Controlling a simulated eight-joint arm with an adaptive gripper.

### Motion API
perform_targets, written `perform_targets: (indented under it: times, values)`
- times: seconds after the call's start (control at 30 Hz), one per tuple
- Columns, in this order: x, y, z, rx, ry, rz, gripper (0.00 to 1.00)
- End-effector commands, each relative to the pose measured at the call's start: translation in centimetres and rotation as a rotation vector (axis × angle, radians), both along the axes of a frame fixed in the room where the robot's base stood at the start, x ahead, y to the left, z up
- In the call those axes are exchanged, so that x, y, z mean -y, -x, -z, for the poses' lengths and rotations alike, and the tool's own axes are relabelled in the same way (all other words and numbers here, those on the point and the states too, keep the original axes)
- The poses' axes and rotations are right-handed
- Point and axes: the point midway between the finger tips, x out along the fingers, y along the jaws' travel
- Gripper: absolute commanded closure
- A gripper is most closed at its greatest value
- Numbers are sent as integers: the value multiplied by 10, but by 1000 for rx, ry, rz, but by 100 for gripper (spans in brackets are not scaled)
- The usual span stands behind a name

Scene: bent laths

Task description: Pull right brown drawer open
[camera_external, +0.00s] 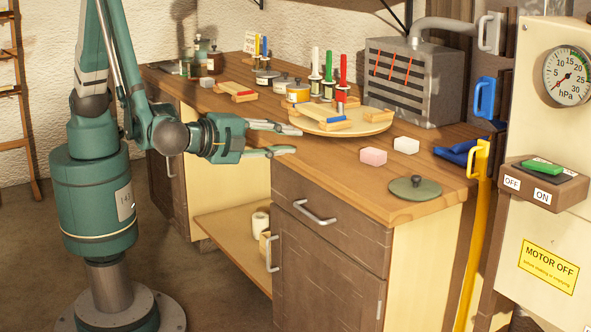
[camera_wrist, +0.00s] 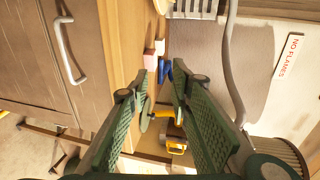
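The right brown drawer (camera_external: 352,236) is at the top of the right cabinet, under the wooden worktop. Its front looks flush with the cabinet, so it appears shut. Its curved metal handle (camera_external: 315,213) runs across the front. In the wrist view the drawer front (camera_wrist: 95,45) and its handle (camera_wrist: 70,55) show at the left, turned sideways. My gripper (camera_external: 298,140) is open and empty, with its fingers apart. It is above and to the left of the handle in the outside view, not touching it. In the wrist view my gripper (camera_wrist: 160,80) points past the drawer.
A brown door (camera_external: 322,275) with an upright handle (camera_external: 271,254) is below the drawer. The worktop (camera_external: 320,165) bears a round board (camera_external: 372,129), a pink block (camera_external: 373,156), a white block (camera_external: 406,145) and a green lid (camera_external: 416,188). An open shelf (camera_external: 232,233) is left of the cabinet.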

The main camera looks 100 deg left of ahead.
Motion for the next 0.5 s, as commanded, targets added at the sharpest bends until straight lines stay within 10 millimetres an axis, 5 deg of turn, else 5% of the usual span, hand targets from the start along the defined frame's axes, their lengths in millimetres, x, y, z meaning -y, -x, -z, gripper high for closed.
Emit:
perform_targets:
  times: [0.5]
  values:
    - [0, 0, 123, 0, 0, 0, 78]
